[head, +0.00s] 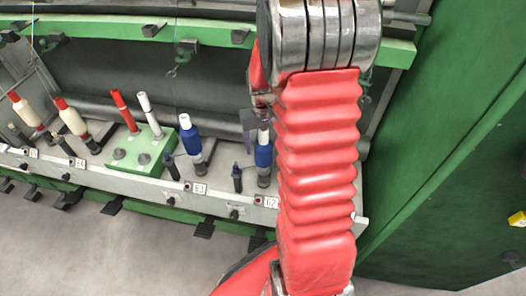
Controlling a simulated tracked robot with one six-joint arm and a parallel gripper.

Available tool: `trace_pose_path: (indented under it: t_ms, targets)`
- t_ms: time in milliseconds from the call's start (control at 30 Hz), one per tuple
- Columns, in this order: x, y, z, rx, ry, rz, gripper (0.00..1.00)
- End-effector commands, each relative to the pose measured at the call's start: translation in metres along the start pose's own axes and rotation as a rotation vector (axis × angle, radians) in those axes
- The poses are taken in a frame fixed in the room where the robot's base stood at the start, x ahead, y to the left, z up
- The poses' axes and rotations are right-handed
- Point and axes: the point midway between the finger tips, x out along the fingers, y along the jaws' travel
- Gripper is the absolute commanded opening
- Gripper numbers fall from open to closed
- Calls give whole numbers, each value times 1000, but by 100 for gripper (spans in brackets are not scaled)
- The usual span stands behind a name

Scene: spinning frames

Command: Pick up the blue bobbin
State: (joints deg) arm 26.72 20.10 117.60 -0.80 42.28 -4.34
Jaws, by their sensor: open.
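Two bobbins wound with blue yarn on white tubes stand on the machine's ledge. One blue bobbin (190,140) stands tilted a little left of centre, fully in view. The other blue bobbin (263,155) stands to its right, close to my red arm. My gripper (254,126) is a dark shape at the upper part of that right bobbin, partly hidden behind my arm. It is open. I cannot tell whether its fingers are around the bobbin or only in front of it.
A green block (143,150) on the ledge (225,195) carries a red tube (124,110) and a white tube (150,115). Cream bobbins (72,120) with red tops stand at the left. Short dark spindles stand along the ledge. A green panel (440,150) closes the right side. Grey floor lies in front.

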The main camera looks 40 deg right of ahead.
Motion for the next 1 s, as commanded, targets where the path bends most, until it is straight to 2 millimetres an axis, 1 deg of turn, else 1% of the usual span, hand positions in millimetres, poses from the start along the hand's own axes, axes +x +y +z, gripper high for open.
trace_pose_path:
  t_ms: [433,1000]
  targets:
    - [0,0,0,0,0,0,69]
    - [0,0,0,0,0,0,30]
